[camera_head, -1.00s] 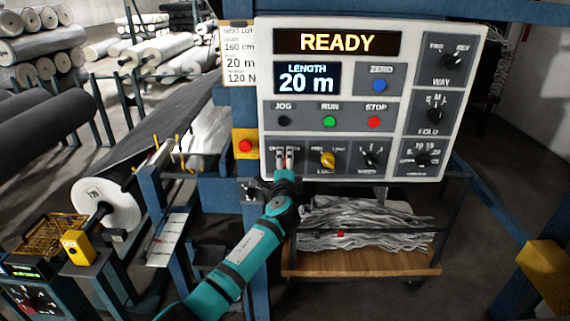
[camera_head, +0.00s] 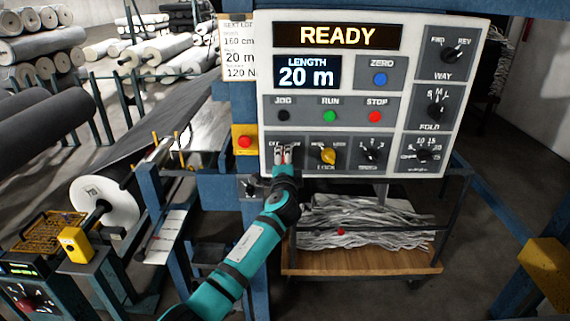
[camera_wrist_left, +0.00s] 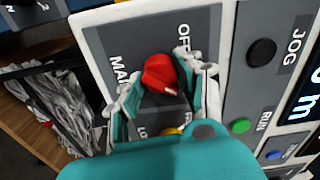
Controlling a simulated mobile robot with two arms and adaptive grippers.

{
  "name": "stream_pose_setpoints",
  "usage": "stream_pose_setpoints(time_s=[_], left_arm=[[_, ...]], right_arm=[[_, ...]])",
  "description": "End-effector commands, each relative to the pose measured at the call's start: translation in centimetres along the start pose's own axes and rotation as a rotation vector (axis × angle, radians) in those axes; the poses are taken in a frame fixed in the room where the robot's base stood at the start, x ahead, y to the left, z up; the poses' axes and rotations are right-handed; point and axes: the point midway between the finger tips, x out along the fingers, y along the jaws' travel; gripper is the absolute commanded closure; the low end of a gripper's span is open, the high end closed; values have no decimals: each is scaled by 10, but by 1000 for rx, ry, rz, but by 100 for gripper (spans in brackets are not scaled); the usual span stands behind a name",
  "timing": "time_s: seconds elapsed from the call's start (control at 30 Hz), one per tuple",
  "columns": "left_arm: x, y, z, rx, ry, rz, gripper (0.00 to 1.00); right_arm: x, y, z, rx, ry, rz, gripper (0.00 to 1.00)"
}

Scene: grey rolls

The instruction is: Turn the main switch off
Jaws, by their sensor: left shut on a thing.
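The main switch (camera_wrist_left: 160,73) is a red knob on a dark grey plate of the control panel (camera_head: 394,80), beside the labels MAIN and OFF in the left wrist view. My left gripper (camera_head: 283,156) is at the panel's lower left. In the left wrist view its two fingers (camera_wrist_left: 163,88) are shut on the red knob, one on each side. In the head view the fingers hide most of the knob. Which label the knob points to I cannot tell. My right gripper is not in view.
A yellow knob (camera_head: 328,155) sits just right of my gripper, with a black selector (camera_head: 372,152) beyond it. JOG, RUN and STOP buttons are above. A red button on a yellow box (camera_head: 245,142) is close on the left. A cart with grey scraps (camera_head: 365,222) stands below.

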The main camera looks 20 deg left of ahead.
Motion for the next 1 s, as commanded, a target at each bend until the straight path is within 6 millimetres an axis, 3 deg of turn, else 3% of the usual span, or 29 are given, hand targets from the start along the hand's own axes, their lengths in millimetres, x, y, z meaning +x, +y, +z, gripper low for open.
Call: stream_pose_setpoints(time_s=[0.03,0.4,1.0], left_arm=[[0,6,0,-40,0,0,96],[0,6,0,-379,0,-1,96],[0,5,0,-949,-1,2,96]], right_arm=[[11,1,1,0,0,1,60],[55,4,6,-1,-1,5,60],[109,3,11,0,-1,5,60]])
